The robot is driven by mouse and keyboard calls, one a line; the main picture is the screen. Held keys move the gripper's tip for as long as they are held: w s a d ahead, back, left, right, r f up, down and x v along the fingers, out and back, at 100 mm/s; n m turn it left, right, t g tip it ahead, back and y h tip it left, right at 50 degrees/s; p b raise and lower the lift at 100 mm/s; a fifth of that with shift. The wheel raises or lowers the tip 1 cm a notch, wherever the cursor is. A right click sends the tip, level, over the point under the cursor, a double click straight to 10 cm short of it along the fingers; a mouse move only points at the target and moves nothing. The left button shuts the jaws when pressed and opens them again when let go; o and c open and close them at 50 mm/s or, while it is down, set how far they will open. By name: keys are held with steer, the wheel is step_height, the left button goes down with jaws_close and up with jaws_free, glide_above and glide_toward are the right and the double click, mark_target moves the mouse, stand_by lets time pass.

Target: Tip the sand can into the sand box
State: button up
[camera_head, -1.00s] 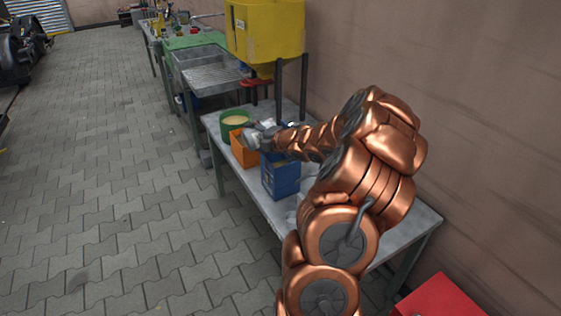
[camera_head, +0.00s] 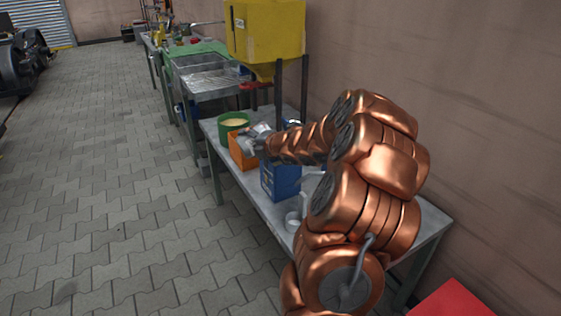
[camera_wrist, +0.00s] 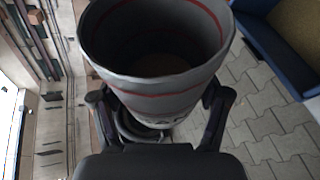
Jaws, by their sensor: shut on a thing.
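My gripper (camera_wrist: 161,98) is shut on the grey sand can (camera_wrist: 150,88), with one finger on each side of it. The can has red bands, and its open mouth faces the wrist camera. Its inside is dark, with a brownish patch at the bottom. In the head view my gripper (camera_head: 255,142) is above the orange box (camera_head: 243,158), and the can is small and partly hidden there. A blue box (camera_head: 281,182) stands beside the orange one, partly behind my arm. A blue-walled box (camera_wrist: 272,50) with a sandy brown inside shows in the wrist view, apart from the can.
The boxes stand on a grey bench (camera_head: 262,203) along the wall. A green tub (camera_head: 233,131) with pale contents is behind the orange box. A yellow hopper (camera_head: 265,35) rises behind it. A light cup (camera_head: 292,221) stands nearer.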

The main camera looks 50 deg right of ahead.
mark_target(249, 156)
steer(key=shift+n, duration=0.4)
steer(key=shift+a+f+b, duration=0.1)
steer(key=shift+f+b, duration=2.1)
steer(key=shift+f, duration=0.2)
steer(key=shift+r+h, duration=0.3)
steer(key=shift+r+n+g+h+b, duration=0.15)
steer(key=shift+n+g+h+b, duration=0.15)
steer(key=shift+n+g, duration=0.15)
step_height(249, 156, up, 2)
steer(key=shift+n+g+h, duration=0.25)
steer(key=shift+n+h, duration=0.15)
steer(key=shift+n, duration=0.25)
steer(key=shift+n+h+b, duration=0.5)
steer(key=shift+b, duration=0.4)
steer(key=f+b, duration=0.1)
steer(key=b, duration=0.2)
steer(key=f+n+b, duration=0.1)
steer(key=b, duration=0.1)
steer(key=shift+w+a+f+g+h, duration=0.15)
steer(key=shift+a+f+g+h, duration=0.15)
steer(key=shift+f+h, duration=0.1)
step_height(249, 156, down, 7)
steer(key=a+n+h+b, duration=0.2)
steer(key=n+b, duration=0.1)
steer(key=b, duration=1)
steer(key=shift+w+g+h, duration=0.3)
steer(key=shift+w+h, duration=0.05)
steer(key=shift+h, duration=0.05)
